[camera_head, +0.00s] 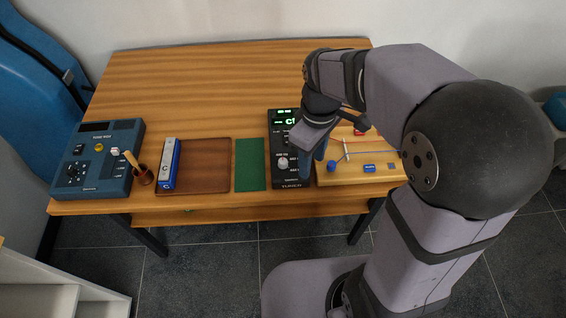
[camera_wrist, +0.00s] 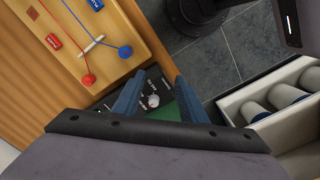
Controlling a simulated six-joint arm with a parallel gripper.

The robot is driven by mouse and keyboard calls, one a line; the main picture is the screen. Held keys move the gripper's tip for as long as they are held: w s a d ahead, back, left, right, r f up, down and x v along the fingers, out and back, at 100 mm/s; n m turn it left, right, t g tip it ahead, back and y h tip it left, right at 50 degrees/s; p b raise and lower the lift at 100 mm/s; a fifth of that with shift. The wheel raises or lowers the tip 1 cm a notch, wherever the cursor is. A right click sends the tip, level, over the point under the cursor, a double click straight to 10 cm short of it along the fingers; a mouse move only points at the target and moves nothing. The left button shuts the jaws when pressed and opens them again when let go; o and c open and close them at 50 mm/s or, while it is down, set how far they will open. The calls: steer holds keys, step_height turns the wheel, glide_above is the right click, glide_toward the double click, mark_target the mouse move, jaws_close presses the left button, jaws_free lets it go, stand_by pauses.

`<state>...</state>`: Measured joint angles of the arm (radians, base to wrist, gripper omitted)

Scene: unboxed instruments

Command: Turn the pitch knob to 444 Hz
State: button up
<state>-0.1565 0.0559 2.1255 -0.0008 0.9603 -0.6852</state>
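The black tuner (camera_head: 290,183) stands near the table's front edge, with a lit green display at its far end. Its pale round pitch knob (camera_head: 282,163) sits on the nearer half of the top; the scale marks are too small to read. My gripper (camera_head: 319,158) is above and to the right of the knob in the head view. In the wrist view my gripper (camera_wrist: 156,90) has its two blue fingers apart, with the knob (camera_wrist: 153,101) visible between them and nothing held. The arm hides part of the tuner's right side.
A wooden board (camera_head: 340,180) with red and blue cords lies right of the tuner. A green mat (camera_head: 250,165), a brown tray (camera_head: 207,165), a blue-and-white block (camera_head: 169,165) and a blue box (camera_head: 96,160) lie to the left. Table space behind is clear.

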mark_target(283, 161)
steer(key=w+a+n+b, duration=0.1)
steer(key=n, duration=0.1)
steer(key=w+a+n+b, duration=0.1)
steer(key=w+a+n, duration=0.1)
steer(key=n, duration=0.1)
steer(key=w+a+n+b, duration=0.1)
steer(key=w+a+n, duration=0.1)
steer(key=shift+w+a, duration=0.2)
steer(key=shift+a, duration=0.05)
steer(key=shift+w+a+r+n, duration=0.25)
steer(key=shift+a+n, duration=0.15)
steer(key=shift+n, duration=0.3)
steer(key=shift+f, duration=3.7)
jaws_close()
